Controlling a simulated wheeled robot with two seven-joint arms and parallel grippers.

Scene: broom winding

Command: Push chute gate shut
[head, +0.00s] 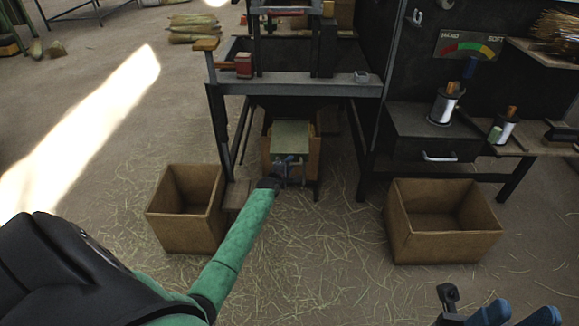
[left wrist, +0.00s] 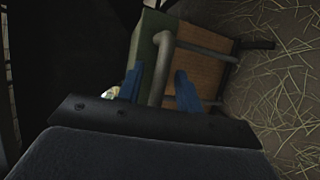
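The chute (head: 313,158) is a wooden box under the dark bench, with a pale green panel (head: 290,136) showing at its top. In the left wrist view I see a green panel edge (left wrist: 145,58) beside a brown wooden face (left wrist: 198,72), with a bent grey bar handle (left wrist: 159,75) in front. My left gripper (head: 289,168) is at the chute's front. Its blue fingers stand apart on either side of the bar (left wrist: 160,88), with small gaps visible. Whether the gate is fully shut is unclear. My right gripper (head: 518,314) is at the bottom right, blue fingers apart and empty.
Cardboard-brown bins stand left (head: 187,212) and right (head: 440,222) of the chute. The dark bench (head: 300,84) overhangs it, with legs on both sides. A black drawer cabinet (head: 433,135) stands at right. Straw covers the open floor between the bins.

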